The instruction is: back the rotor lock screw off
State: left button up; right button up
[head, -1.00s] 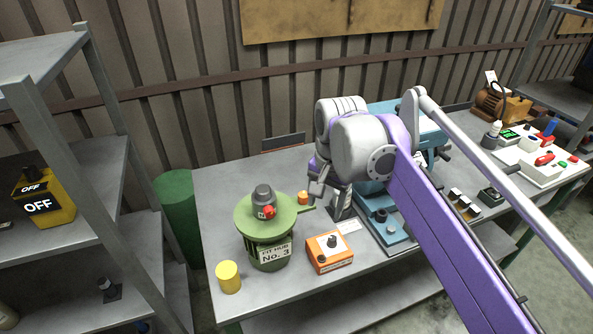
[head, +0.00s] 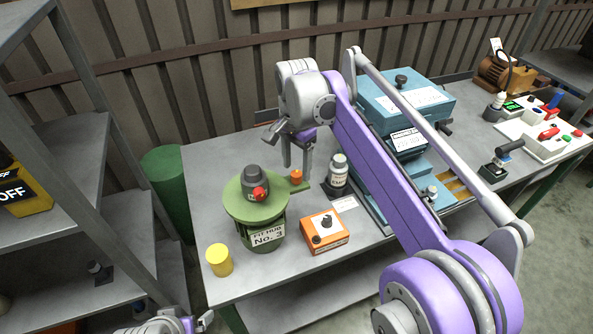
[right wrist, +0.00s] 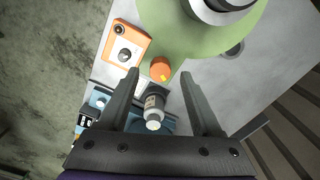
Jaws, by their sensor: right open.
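A green hub fixture labelled "FIT HUB No. 3" (head: 262,236) stands at the front left of the bench. A grey cap with a red knob (head: 259,193) sits on its round top. An orange knob (head: 296,175) stands at the end of its side arm, and I cannot tell which knob is the rotor lock screw. My right gripper (head: 296,160) points down just above the orange knob, open and empty. In the right wrist view the orange knob (right wrist: 161,69) lies between and slightly beyond the fingertips (right wrist: 159,76). My left gripper (head: 190,324) shows only partly at the bottom edge.
A small bottle (head: 338,172) stands right of the orange knob. An orange box with a black knob (head: 325,233) and a yellow cylinder (head: 219,260) stand near the front edge. A blue machine (head: 410,105) fills the middle. The bench (head: 205,165) is clear behind the hub.

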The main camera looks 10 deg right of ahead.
jog(key=shift+f, duration=0.9)
jog(key=shift+c, duration=0.3)
grip_shut()
